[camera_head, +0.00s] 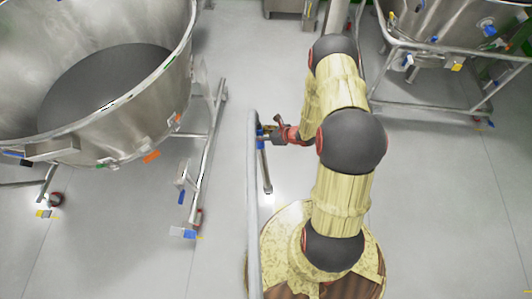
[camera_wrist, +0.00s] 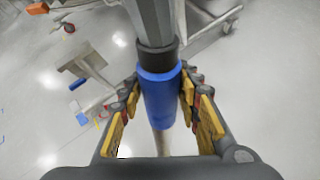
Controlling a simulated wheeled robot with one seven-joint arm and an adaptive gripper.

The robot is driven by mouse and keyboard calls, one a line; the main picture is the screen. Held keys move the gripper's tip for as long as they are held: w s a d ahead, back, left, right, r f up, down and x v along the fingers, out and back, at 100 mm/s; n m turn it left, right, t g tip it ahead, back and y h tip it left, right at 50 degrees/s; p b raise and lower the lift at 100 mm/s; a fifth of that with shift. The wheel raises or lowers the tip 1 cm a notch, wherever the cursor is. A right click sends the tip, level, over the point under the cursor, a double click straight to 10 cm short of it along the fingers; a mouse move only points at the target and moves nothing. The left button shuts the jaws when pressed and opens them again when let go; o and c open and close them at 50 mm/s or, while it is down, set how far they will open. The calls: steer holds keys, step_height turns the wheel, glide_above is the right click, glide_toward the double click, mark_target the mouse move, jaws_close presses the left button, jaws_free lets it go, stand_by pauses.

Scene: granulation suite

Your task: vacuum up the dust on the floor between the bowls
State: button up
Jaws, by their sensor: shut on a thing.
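My gripper (camera_head: 274,133) is shut on a vacuum wand, around its blue collar (camera_head: 260,139). In the wrist view my gripper (camera_wrist: 160,95) has yellow-padded fingers on both sides of the blue collar (camera_wrist: 158,98). The wand's lower tube (camera_head: 266,172) points down towards the floor; whether its end touches the floor I cannot tell. A grey hose (camera_head: 253,210) runs from the wand towards the bottom of the head view. A large steel bowl (camera_head: 100,128) stands at left and another (camera_head: 440,22) at upper right. I cannot make out dust on the floor (camera_head: 235,60) between them.
The left bowl's wheeled frame (camera_head: 208,150) stands close to the wand's left. The right bowl's frame (camera_head: 440,107) has castors and rails low to the floor. A steel base (camera_head: 290,6) is at the top. Open floor (camera_head: 430,210) lies at right.

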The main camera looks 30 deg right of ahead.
steer(key=g, duration=0.1)
glide_above(266, 161)
steer(key=w, duration=0.1)
steer(key=shift+y, duration=0.3)
steer(key=f, duration=0.9)
steer(key=shift+d+f, duration=0.3)
steer(key=shift+f, duration=0.1)
steer(key=shift+f+b, duration=2.65)
steer(key=shift+f, duration=1.6)
steer(key=s+d, duration=0.5)
steer(key=d, duration=0.3)
steer(key=shift+s+d+b, duration=0.15)
steer(key=shift+s+b, duration=0.15)
steer(key=shift+s, duration=0.05)
steer(key=shift+w+r, duration=0.1)
steer(key=shift+w+d+b, duration=0.3)
steer(key=shift+w+d, duration=0.2)
steer(key=shift+w, duration=0.2)
steer(key=shift+w+d+b, duration=0.3)
steer(key=shift+w+d, duration=0.15)
steer(key=shift+w, duration=0.2)
